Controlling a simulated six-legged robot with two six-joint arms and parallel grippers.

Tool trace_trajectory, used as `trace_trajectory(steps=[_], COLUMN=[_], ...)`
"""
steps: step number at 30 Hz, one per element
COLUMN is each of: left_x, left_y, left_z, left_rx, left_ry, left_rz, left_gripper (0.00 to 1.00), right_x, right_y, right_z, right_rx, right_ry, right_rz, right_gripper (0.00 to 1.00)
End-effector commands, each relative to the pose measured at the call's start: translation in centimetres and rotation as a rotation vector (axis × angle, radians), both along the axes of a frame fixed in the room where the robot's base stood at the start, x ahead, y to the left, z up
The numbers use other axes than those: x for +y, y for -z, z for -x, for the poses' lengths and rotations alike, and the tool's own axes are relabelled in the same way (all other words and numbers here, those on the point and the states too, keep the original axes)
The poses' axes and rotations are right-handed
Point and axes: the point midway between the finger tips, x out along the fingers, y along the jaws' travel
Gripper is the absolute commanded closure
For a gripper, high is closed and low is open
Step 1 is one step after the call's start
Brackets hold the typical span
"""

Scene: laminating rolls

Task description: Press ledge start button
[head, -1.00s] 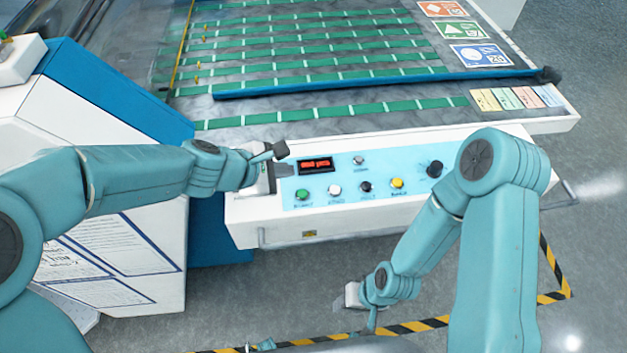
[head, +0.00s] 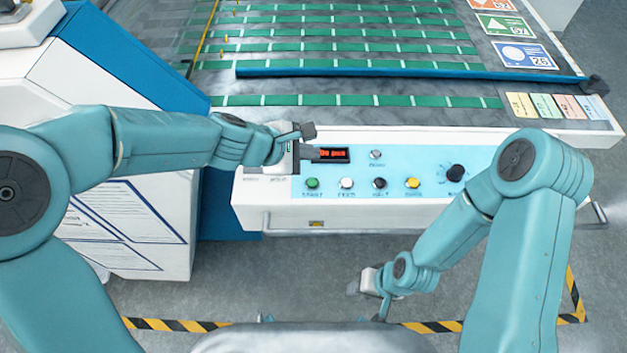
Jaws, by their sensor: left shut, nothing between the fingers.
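The ledge is a white shelf (head: 400,220) with a light blue control panel (head: 330,192) along the machine's front. The green start button (head: 312,183) is at the left end of the panel's lower row, above a label that reads START. My left gripper (head: 312,152) is shut and empty.
White (head: 347,183), black (head: 379,183) and yellow (head: 412,182) buttons sit right of the green one, with a black knob (head: 455,173) beyond. A blue bar (head: 410,73) lies across the green-striped conveyor (head: 370,100). Yellow-black tape (head: 170,324) marks the floor.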

Motion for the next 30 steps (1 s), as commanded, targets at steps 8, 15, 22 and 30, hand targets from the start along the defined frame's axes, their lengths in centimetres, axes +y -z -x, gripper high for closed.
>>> trace_trajectory(steps=[8, 15, 22, 30], left_x=[-0.3, -0.4, -0.4, -0.4], left_y=[4.4, 7.4, 7.8, 7.7], left_z=[-0.2, -0.3, -0.3, -0.2], left_rx=[0.001, -0.001, -0.001, -0.001], left_ry=[0.001, 0.001, 0.001, 0.001], left_rz=[0.0, 0.0, 0.0, 0.0], left_gripper=[1.0, 1.0, 1.0, 1.0], right_x=[0.0, 0.0, 0.0, 0.0], right_y=[4.2, 7.2, 7.6, 7.5], right_z=[0.0, 0.0, 0.0, 0.0], right_rx=[0.0, 0.0, 0.0, 0.0], right_ry=[0.0, 0.0, 0.0, 0.0], right_rz=[0.0, 0.0, 0.0, 0.0], right_gripper=[0.57, 0.57, 0.57, 0.57])
